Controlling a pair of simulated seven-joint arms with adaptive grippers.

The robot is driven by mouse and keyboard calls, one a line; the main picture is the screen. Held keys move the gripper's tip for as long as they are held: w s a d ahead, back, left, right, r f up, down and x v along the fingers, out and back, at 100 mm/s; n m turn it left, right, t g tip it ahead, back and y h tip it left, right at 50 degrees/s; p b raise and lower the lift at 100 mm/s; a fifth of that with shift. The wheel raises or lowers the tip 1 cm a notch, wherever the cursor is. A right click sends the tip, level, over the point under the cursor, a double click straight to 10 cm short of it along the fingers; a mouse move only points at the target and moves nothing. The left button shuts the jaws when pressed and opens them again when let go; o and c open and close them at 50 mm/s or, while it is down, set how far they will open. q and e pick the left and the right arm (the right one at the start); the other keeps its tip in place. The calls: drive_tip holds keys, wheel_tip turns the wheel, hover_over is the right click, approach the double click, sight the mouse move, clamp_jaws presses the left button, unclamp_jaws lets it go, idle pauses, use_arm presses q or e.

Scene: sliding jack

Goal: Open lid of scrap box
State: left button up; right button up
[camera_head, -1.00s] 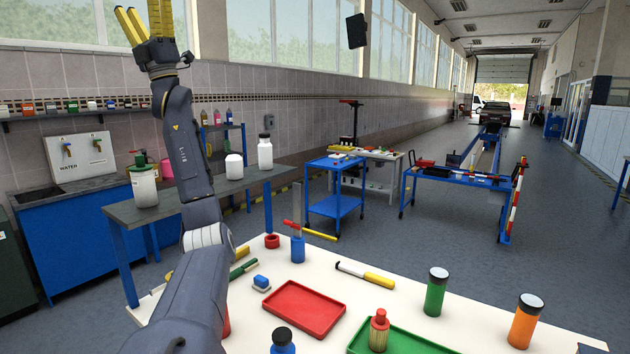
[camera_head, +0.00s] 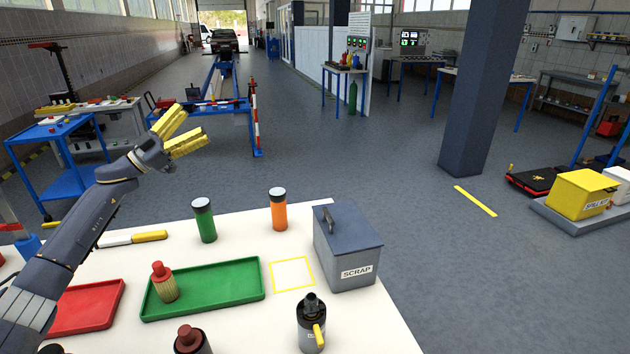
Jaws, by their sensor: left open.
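The scrap box (camera_head: 347,262) is a grey box with a white SCRAP label, standing at the right end of the white table. Its lid (camera_head: 352,228) is closed, with a dark handle (camera_head: 329,219) on top toward the left. My left gripper (camera_head: 186,128) has yellow fingers spread open and empty. It is raised in the air to the upper left of the box, well apart from it. My right gripper is not in view.
On the white table (camera_head: 240,216) stand a green canister (camera_head: 204,220), an orange canister (camera_head: 278,209), a green tray (camera_head: 215,287) holding a red-topped item, a red tray (camera_head: 85,308) and a grey bottle with a yellow lever (camera_head: 311,325). A yellow-outlined square (camera_head: 292,274) is bare.

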use_arm(q)
drive_tip(key=d+f+g, duration=0.4)
drive_tip(key=d+f, duration=0.6)
drive_tip(key=f, duration=0.3)
drive_tip(key=g, duration=0.5)
approach(328, 214)
drive_tip(key=shift+y, duration=0.4)
drive_tip(key=x, duration=1)
drive_tip(key=shift+f, duration=0.15)
drive_tip(key=shift+s, duration=0.1)
drive_tip(key=shift+c, duration=0.4)
drive_tip(key=c, duration=1.8)
drive_tip(key=shift+f, duration=0.1)
clamp_jaws()
